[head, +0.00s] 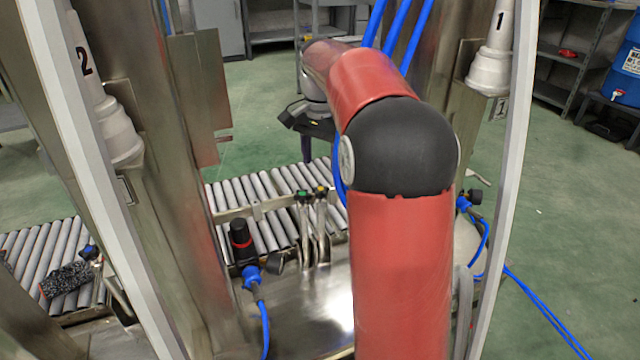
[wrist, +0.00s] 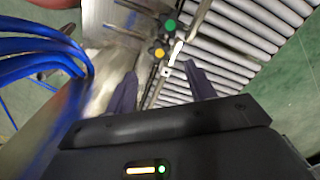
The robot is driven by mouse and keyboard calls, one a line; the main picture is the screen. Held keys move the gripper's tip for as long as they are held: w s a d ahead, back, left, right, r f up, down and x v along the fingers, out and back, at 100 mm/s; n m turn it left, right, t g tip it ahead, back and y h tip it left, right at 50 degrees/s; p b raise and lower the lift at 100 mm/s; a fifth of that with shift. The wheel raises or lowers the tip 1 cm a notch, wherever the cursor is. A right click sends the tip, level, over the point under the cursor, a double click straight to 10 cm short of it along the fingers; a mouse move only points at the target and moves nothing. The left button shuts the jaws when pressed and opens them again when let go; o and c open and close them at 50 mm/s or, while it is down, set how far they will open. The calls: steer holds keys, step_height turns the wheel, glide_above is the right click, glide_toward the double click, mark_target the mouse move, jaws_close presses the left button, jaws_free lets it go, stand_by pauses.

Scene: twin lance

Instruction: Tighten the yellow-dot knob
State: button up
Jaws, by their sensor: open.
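The yellow-dot knob (wrist: 159,53) is a dark knob with a yellow spot, just beyond the gap between my fingertips in the wrist view. In the head view it is the right one (head: 320,190) of two knobs atop metal stems. The green-dot knob (wrist: 170,26) is close beside it, farther from my gripper; it also shows in the head view (head: 303,195). My gripper (wrist: 163,82) is open and empty, with one dark finger on each side of the gap. In the head view, my gripper (head: 306,150) is above and behind the knobs, partly hidden by my red arm.
A roller conveyor (head: 285,182) runs behind the knobs. A black and red handle (head: 241,242) with a blue hose stands to their left. Metal posts flank the workspace, with white cones marked 2 (head: 110,125) and 1 (head: 490,70). Blue hoses (wrist: 45,45) show at left in the wrist view.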

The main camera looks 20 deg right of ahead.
mark_target(321, 189)
step_height(321, 189, down, 7)
steer(key=shift+r+b, duration=0.1)
steer(key=shift+b, duration=0.6)
steer(key=c, duration=1)
steer(key=shift+r+m, duration=0.1)
steer(key=shift+m, duration=0.2)
steer(key=shift+r+m+p, duration=0.1)
steer(key=shift+m+p, duration=1.95)
steer(key=shift+m, duration=0.65)
